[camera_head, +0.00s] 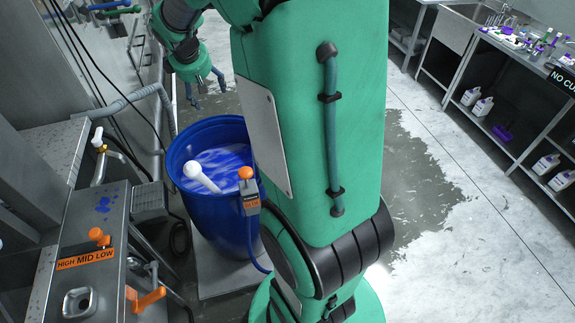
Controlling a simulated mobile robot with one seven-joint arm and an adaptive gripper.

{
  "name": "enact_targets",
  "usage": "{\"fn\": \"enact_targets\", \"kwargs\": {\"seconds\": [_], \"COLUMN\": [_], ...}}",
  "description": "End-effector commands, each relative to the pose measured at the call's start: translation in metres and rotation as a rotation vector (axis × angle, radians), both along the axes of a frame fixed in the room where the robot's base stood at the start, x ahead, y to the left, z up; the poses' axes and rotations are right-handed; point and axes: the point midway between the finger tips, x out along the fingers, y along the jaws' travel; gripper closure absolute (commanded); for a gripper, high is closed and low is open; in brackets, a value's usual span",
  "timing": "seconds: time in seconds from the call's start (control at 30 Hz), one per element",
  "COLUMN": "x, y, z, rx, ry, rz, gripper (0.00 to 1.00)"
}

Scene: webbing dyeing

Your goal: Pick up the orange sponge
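I see no orange sponge that I can make out in the head camera view. My gripper (209,97) hangs at the upper left, beyond the blue barrel, pointing down. Its two fingers are spread apart with only floor seen between them. My large green arm link fills the middle of the view and hides what lies behind it.
A blue barrel (176,168) of blue liquid holds a white ball-ended tool (200,177); a device with an orange knob (246,173) sits on its rim. A metal machine with an orange lever (148,298) stands left.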

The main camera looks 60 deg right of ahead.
Motion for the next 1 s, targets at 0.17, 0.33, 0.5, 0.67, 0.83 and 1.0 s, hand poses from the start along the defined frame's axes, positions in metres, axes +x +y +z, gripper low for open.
{"fn": "enact_targets", "kwargs": {"seconds": [0.17, 0.33, 0.5, 0.67, 0.83, 1.0], "x": [0.008, 0.008, 0.000, -0.014, -0.035, -0.064], "y": [-0.063, -0.120, -0.172, -0.221, -0.274, -0.324], "z": [-0.026, -0.062, -0.105, -0.148, -0.200, -0.257], "rx": [-0.026, -0.049, -0.066, -0.075, -0.081, -0.081], "ry": [0.052, 0.102, 0.158, 0.210, 0.269, 0.325], "rz": [0.008, 0.027, 0.052, 0.075, 0.105, 0.139], "gripper": [0.25, 0.25, 0.25, 0.25, 0.25, 0.25]}}
